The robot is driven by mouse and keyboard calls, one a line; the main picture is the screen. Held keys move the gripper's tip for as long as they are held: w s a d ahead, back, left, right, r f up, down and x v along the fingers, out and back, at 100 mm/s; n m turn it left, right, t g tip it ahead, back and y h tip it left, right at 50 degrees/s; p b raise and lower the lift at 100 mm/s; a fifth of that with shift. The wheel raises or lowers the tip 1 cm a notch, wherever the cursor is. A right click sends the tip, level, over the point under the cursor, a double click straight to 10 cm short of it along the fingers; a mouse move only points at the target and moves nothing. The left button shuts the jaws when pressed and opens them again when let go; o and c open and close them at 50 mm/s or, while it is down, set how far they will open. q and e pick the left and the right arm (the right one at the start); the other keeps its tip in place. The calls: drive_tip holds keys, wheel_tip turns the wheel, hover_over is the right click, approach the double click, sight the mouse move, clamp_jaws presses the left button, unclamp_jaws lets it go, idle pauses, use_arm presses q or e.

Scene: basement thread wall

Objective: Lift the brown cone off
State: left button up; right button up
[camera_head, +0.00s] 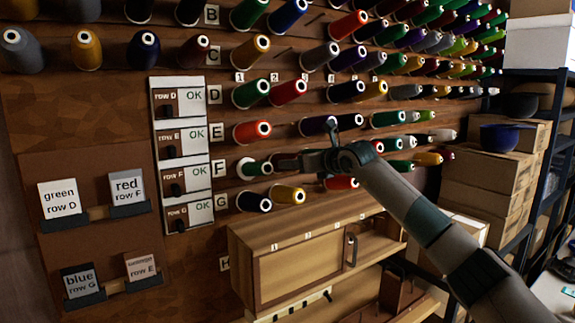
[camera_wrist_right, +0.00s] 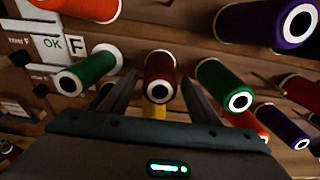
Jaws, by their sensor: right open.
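The brown cone (camera_wrist_right: 160,66), reddish brown with a pale ring at its end, sits on its peg in row F. In the right wrist view it points out between the two fingers of my right gripper (camera_wrist_right: 158,88). The fingers are open, one on each side, with a visible gap to the cone. In the head view my right gripper (camera_head: 306,159) is at row F, and the cone (camera_head: 285,163) shows only partly beside its fingers. My left gripper is not in view.
A green cone (camera_wrist_right: 92,70) is close left of the fingers and another green cone (camera_wrist_right: 224,84) close right. A yellow cone (camera_head: 287,194) hangs below in row G. A wooden cabinet (camera_head: 300,267) stands under the rows. Cardboard boxes (camera_head: 485,185) stand at right.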

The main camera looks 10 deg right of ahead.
drive_tip(key=shift+c, duration=0.7)
drive_tip(key=c, duration=0.7)
drive_tip(key=shift+s+d+b, duration=0.2)
drive_tip(key=shift+s+b, duration=0.4)
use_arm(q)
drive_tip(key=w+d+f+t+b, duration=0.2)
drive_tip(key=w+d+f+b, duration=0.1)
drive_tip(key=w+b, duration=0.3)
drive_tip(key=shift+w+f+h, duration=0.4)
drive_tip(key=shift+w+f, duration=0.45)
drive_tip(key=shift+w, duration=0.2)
use_arm(e)
drive_tip(key=shift+v, duration=5)
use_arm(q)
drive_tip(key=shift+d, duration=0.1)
